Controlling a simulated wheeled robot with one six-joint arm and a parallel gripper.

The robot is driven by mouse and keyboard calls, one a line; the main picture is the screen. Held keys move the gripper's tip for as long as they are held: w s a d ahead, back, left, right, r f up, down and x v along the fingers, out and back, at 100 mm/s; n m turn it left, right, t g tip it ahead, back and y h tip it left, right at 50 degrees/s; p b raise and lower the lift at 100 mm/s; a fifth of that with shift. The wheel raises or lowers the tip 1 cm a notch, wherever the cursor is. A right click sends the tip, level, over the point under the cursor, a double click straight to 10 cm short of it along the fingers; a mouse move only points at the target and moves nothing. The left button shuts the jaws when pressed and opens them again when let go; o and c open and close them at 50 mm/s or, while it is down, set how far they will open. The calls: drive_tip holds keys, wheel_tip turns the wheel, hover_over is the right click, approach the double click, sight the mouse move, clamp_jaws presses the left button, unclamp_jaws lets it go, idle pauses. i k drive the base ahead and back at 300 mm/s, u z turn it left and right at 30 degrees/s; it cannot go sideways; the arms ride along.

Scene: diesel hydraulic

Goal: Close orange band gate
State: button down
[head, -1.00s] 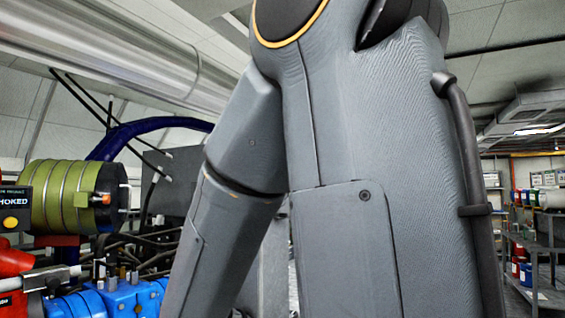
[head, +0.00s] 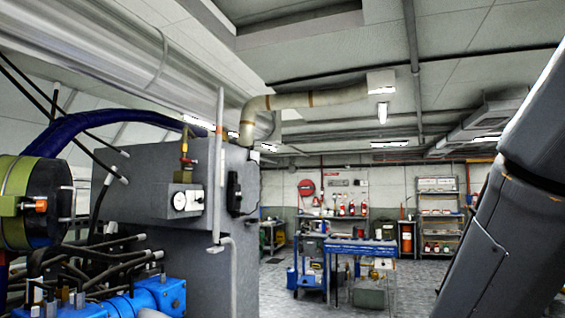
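I cannot make out a gate with an orange band for certain. A small orange-tipped fitting (head: 36,206) sits on the dark end of the green cylinder (head: 16,178) at the left edge. A small brass and red valve fitting (head: 185,150) stands above a gauge box on the grey tank (head: 140,190). A beige pipe (head: 300,100) with thin orange-brown bands rises behind the tank. My gripper is out of view; only grey links of my arm show at the right.
Blue pump blocks (head: 140,298) and dark hoses crowd the lower left. A vertical grey pipe (head: 219,170) stands before the tank. A blue workbench (head: 350,246) and shelves (head: 437,205) stand farther back. Grey floor (head: 275,285) lies open right of the tank.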

sight(215, 239)
drive_tip(key=z, duration=0.1)
drive_tip(key=i, duration=3.35)
drive_tip(key=u, duration=3.55)
drive_tip(key=k, duration=0.3)
drive_tip(key=z, duration=1.7)
